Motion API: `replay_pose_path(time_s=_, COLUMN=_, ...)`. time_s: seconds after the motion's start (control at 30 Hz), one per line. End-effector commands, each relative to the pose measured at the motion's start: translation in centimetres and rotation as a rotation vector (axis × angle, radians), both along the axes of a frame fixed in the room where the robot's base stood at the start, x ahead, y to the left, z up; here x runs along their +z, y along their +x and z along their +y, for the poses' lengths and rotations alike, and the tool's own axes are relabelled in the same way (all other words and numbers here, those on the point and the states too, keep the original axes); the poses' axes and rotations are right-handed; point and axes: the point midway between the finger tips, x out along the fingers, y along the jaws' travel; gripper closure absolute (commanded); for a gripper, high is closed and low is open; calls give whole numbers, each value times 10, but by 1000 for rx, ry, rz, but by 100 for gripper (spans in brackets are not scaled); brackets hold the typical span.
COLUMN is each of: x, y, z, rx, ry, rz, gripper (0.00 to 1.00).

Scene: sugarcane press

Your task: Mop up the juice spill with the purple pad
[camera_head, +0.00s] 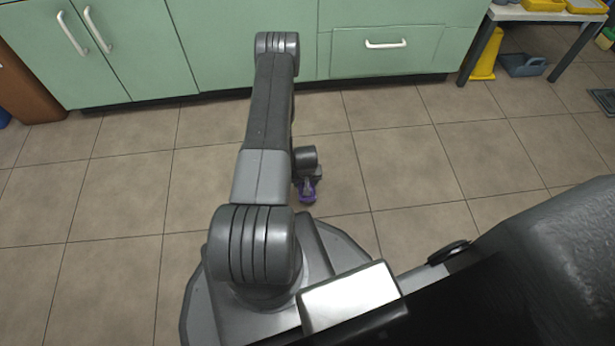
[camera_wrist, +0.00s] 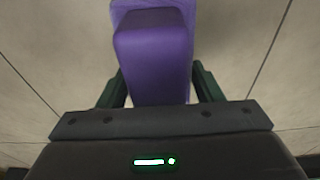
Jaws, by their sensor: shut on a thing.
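The purple pad (camera_wrist: 153,60) fills the upper middle of the wrist view, with a lighter purple part at its far end. My gripper (camera_wrist: 158,88) is shut on it, with one dark green finger on each side. My gripper (camera_head: 307,181) is small and partly hidden there. I cannot tell whether the pad touches the floor. No juice spill is visible in either view.
Beige floor tiles (camera_head: 420,160) are clear around my arm. Green cabinets (camera_head: 385,45) run along the back. At the far right are a white table (camera_head: 545,14), a yellow object (camera_head: 487,55) and a blue-grey dustpan (camera_head: 524,65) on the floor. A floor drain (camera_head: 603,99) lies at the right edge.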

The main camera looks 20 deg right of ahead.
Motion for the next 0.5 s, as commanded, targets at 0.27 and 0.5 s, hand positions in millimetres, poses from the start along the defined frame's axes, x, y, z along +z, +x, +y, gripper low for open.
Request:
replay_pose_path(time_s=0.27, x=28, y=9, z=5, rx=1, ry=-1, rz=-2, gripper=62)
replay_pose_path(time_s=0.5, x=40, y=12, z=7, rx=-1, ry=0, rz=0, gripper=62)
